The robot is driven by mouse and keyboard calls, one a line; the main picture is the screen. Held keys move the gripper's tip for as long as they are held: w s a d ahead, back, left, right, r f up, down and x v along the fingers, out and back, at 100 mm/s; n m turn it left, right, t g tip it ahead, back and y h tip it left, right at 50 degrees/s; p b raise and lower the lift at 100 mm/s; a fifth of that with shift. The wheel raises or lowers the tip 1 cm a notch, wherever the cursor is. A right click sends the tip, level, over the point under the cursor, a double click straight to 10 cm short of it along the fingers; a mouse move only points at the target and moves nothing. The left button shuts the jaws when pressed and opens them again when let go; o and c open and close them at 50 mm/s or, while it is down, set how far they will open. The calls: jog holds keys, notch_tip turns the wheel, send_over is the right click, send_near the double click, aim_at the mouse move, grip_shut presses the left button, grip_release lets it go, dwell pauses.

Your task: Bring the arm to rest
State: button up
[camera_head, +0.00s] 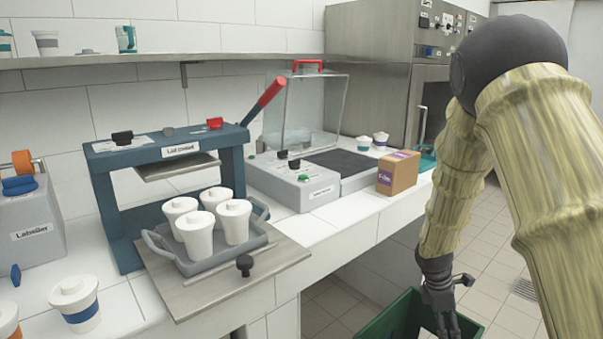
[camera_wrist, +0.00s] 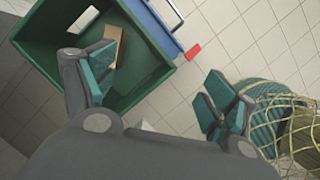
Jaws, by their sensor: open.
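My gripper (camera_wrist: 160,92) is open and empty in the wrist view, its two teal-padded fingers spread wide. In the head view my gripper (camera_head: 447,312) hangs at the lower right, pointing down, beside the front of the counter and over a green crate (camera_head: 388,318). The wrist view shows the green crate (camera_wrist: 50,33) below the left finger, with a small brown piece (camera_wrist: 118,45) inside it. My arm comes down from the upper right of the head view.
The counter holds a press (camera_head: 113,187) with several lidded white cups on a grey tray (camera_head: 205,268), a sealing machine (camera_head: 300,190) and a brown box (camera_head: 398,173). A blue crate (camera_wrist: 152,25) stands beside the green one. Tiled floor is open to the right.

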jog(key=s+a+f+m+y+b, duration=0.1)
jog(key=s+a+f+m+b, duration=0.15)
jog(key=s+f, duration=0.5)
jog(key=s+a+f+m+y+b, duration=0.15)
jog(key=s+a+f, duration=0.25)
jog(key=f, duration=0.6)
jog(key=s+a+f+m+y+b, duration=0.1)
jog(key=s+a+f+m, duration=0.2)
jog(key=s+f, duration=0.35)
jog(key=s+a+f+m+b, duration=0.2)
jog(key=s+a+f+m, duration=0.15)
jog(key=s+f, duration=0.45)
jog(key=s+a+f+m+b, duration=0.2)
jog(key=s+f+m, duration=0.3)
jog(key=s, duration=0.7)
notch_tip(320, 180, up, 27)
jog(key=p, duration=2.7)
jog(key=shift+r+t, duration=0.15)
jog(key=shift+t, duration=0.25)
